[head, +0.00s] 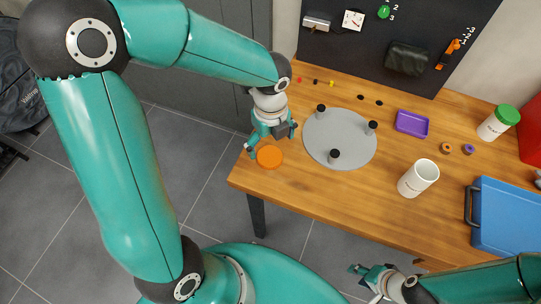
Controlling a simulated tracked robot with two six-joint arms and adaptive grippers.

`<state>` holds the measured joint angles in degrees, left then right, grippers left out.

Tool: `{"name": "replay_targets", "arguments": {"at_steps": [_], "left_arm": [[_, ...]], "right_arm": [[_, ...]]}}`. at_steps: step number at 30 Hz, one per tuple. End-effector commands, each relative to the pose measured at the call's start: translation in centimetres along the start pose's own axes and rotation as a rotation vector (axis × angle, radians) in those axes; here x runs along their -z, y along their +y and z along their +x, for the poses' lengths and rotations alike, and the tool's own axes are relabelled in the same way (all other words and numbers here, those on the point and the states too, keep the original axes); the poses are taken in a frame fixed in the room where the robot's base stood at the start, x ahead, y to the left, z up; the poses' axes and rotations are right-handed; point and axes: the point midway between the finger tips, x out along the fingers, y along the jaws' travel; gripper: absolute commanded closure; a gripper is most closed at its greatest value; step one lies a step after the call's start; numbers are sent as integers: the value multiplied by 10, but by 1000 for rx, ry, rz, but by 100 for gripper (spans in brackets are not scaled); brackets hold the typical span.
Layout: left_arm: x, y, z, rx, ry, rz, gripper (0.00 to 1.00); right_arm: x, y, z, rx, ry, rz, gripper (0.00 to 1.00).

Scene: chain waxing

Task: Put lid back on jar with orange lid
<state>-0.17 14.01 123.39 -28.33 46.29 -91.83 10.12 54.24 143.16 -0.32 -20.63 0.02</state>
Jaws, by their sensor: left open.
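The orange lid (270,157) lies flat near the left front corner of the wooden table. A white jar (418,179) stands upright and uncovered on the right half of the table, with its round opening showing. My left gripper (271,141) is open and empty, pointing down just behind the orange lid in the picture; I cannot tell whether it touches the lid. My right gripper (366,282) is low in front of the table's front edge, away from the lid and jar, and its opening is unclear.
A grey round plate (329,151) with three black posts stands between lid and jar. A jar with a green lid (507,115), a purple tray (412,124) and small rings are further back. A blue case (508,216) lies to the right. The wooden table (316,198) is bare in front.

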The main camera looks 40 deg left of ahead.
Motion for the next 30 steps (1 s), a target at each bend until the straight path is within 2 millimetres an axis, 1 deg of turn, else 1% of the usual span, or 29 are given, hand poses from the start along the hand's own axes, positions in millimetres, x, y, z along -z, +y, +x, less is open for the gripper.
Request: {"name": "replay_targets", "arguments": {"at_steps": [5, 7, 15, 18, 29, 30], "left_arm": [[0, 0, 0, 0, 0, -1, 1], [0, 1, 5, -2, 1, -1, 1], [-3, 2, 42, -4, 2, -1, 1], [-3, 2, 50, -2, 1, 0, 1], [-3, 1, 52, 0, 0, 0, 1], [-3, 1, 52, 0, 0, 0, 3]], "right_arm": [[0, 0, 0, 0, 0, 0, 60], [0, 0, 1, 0, 0, 0, 60], [0, 3, 9, 0, 0, 0, 60], [0, 4, 10, 0, 0, 0, 60], [0, 4, 10, 0, 0, 0, 60], [0, 4, 10, 0, 0, 0, 60]]}}
